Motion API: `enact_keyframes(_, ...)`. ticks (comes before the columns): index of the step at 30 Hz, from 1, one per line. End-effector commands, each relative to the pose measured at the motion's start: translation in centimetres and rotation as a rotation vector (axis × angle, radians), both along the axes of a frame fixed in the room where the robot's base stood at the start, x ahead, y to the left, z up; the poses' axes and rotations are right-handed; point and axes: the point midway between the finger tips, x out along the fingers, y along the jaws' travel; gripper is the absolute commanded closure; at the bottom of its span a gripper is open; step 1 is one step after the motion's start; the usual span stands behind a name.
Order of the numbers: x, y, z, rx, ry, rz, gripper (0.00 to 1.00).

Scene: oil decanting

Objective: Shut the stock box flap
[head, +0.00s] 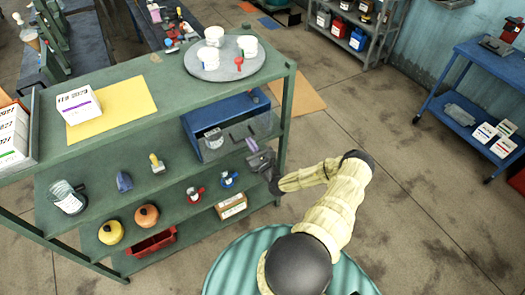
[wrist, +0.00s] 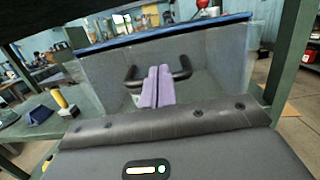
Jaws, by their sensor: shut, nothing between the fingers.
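The stock box (head: 218,107) is blue and stands on the shelf below the green rack's top. Its clear grey flap (head: 228,146) spans the front, with a dark bar handle (head: 239,136). In the wrist view the flap (wrist: 215,55) fills the middle under a blue edge, and I cannot tell whether it is fully shut. My gripper (head: 256,148) is at the flap's lower right in the head view. In the wrist view its purple fingers (wrist: 158,70) are together and empty, in front of the handle (wrist: 182,74). Touching cannot be told.
A white container (head: 213,138) shows through the flap. The rack's green post (head: 286,115) stands right of the box. A yellow-handled tool (head: 157,163) and a blue item (head: 124,181) sit to the left on the shelf. Open floor (head: 400,190) lies to the right.

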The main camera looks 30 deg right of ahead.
Motion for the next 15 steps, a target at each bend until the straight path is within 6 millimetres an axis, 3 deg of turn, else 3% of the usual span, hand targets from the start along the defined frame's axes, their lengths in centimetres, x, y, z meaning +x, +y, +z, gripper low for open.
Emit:
enact_keyframes(6,-2.4,1.0,0.7,0.002,-0.001,0.016,1.0)
enact_keyframes(15,-6.5,0.3,2.6,0.001,0.0,0.0,1.0)
